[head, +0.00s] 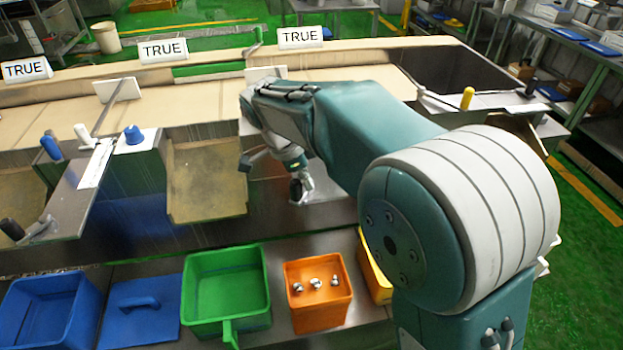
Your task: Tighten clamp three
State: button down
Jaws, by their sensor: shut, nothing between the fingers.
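My arm reaches in from the right, and my gripper (301,188) hangs down in front of the bench's front edge, above the bins. It is small in view and its fingers are together with nothing seen between them. Several clamp-like handles show on the bench: a black one (14,230) at the far left, a blue one (50,147), a white one (83,134), a blue knob (133,135), and a yellow one (467,98) at the right. I cannot tell which is clamp three. My arm hides part of the bench's middle and right.
Three signs reading TRUE (163,50) stand along the bench's back. Below the front edge are a blue bin (45,283), a blue lid (140,322), a green bin (225,258), an orange bin (318,322) with metal parts, and a partly hidden yellow bin (374,272).

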jog(key=shift+a, duration=0.4)
dwell(0.5)
jog(key=shift+w, duration=0.1)
